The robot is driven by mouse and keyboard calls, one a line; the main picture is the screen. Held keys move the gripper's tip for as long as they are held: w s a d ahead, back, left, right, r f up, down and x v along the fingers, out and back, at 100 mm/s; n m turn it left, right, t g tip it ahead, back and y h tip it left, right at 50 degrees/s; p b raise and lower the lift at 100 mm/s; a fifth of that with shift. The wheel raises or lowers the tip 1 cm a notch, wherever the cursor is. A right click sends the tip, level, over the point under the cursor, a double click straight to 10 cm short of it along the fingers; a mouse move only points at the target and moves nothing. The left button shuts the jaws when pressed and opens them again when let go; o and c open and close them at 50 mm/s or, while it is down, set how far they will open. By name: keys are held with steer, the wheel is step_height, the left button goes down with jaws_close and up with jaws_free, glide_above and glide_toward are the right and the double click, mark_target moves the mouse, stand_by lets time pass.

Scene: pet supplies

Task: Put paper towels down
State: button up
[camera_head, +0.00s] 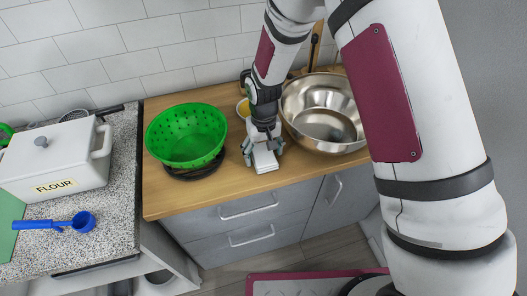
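My gripper (263,152) points down over the front part of the wooden counter, between a green colander and a large metal bowl. A small white block-like thing (265,163), which looks like the paper towels, sits between its two grey fingers, and they appear closed on its sides. Its lower end is close to the counter top. I cannot tell whether it touches the wood. My gripper and wrist hide its upper part.
The green colander (187,136) stands left on the wooden counter (165,203); the metal bowl (325,113) is close on the right. A flour box (55,162) and blue scoop (80,222) are on the speckled counter. Bare wood lies in front.

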steer(key=shift+r, duration=0.1)
step_height(320, 180, up, 12)
steer(key=b, duration=0.1)
steer(key=shift+r+b, duration=0.15)
steer(key=shift+b, duration=0.25)
step_height(320, 180, up, 9)
steer(key=t, duration=0.1)
glide_above(264, 154)
steer(key=s+d, duration=0.2)
steer(key=d, duration=0.3)
steer(key=s+d+r+m+t, duration=0.2)
steer(key=s+d+r, duration=0.3)
steer(key=d+r, duration=0.15)
steer(key=s+d+r+t, duration=0.1)
steer(key=s+d+r, duration=0.2)
steer(key=s, duration=0.4)
steer(key=s+d+r+m+t, duration=0.1)
steer(key=s+d+r, duration=0.2)
steer(key=s, duration=0.3)
steer(key=shift+s+d+r+t, duration=0.2)
steer(key=shift+s+t, duration=0.1)
steer(key=shift+s, duration=0.1)
